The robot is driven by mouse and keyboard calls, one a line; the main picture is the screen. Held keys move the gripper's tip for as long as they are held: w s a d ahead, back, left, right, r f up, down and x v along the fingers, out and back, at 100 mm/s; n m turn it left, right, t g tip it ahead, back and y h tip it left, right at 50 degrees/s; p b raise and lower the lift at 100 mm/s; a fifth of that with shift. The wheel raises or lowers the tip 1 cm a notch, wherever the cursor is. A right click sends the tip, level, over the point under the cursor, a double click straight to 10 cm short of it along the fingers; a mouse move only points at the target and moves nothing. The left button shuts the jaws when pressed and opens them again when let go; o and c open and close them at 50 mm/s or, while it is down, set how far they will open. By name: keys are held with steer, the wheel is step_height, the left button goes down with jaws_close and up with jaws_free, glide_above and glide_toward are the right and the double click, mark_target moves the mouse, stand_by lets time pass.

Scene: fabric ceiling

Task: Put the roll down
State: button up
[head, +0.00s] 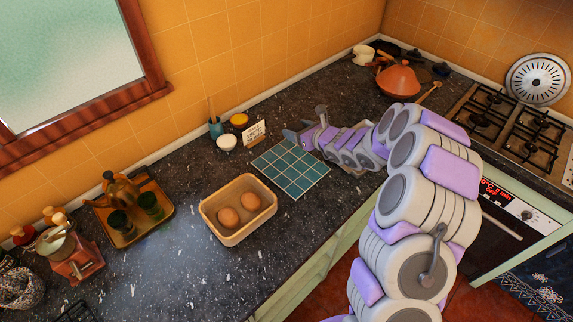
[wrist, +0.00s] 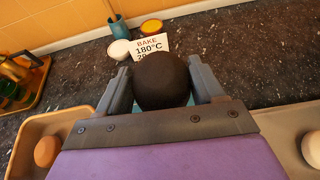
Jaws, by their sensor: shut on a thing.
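My gripper (wrist: 162,84) is shut on a dark brown, rounded roll (wrist: 161,78), which sits between the two grey fingers in the wrist view. In the head view my gripper (head: 303,138) is by the upper right part of a blue tiled mat (head: 285,172). The roll cannot be made out there. Most of the mat is bare. I cannot tell how high the roll is above the counter or mat.
A wooden tray (head: 208,220) with two brown egg-like things lies left of the mat. A card (head: 253,132), a white bowl (head: 227,142), a yellow dish (head: 239,119) and a blue cup (head: 216,129) stand behind. Another pale tray (wrist: 290,142) is at right.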

steer(key=g+y, duration=0.1)
glide_above(293, 166)
steer(key=d, duration=0.1)
step_height(293, 166, down, 4)
steer(key=shift+n, duration=0.6)
steer(key=a+f, duration=0.1)
steer(key=f, duration=0.3)
steer(key=a+f, duration=0.1)
steer(key=f, duration=0.1)
steer(key=shift+s+a+f, duration=0.15)
steer(key=shift+a+f, duration=0.05)
steer(key=shift+a, duration=0.15)
steer(key=f, duration=0.1)
steer(key=d+f, duration=0.1)
steer(key=f, duration=0.1)
steer(key=d+f, duration=0.1)
steer(key=f, duration=0.1)
steer(key=shift+a+f, duration=0.25)
steer(key=shift+a, duration=0.5)
steer(key=o, duration=0.8)
steer(key=shift+c, duration=0.2)
steer(key=shift+o, duration=0.7)
steer(key=shift+d, duration=0.1)
steer(key=shift+o, duration=1.2)
steer(key=shift+d+r, duration=0.1)
steer(key=shift+d, duration=0.5)
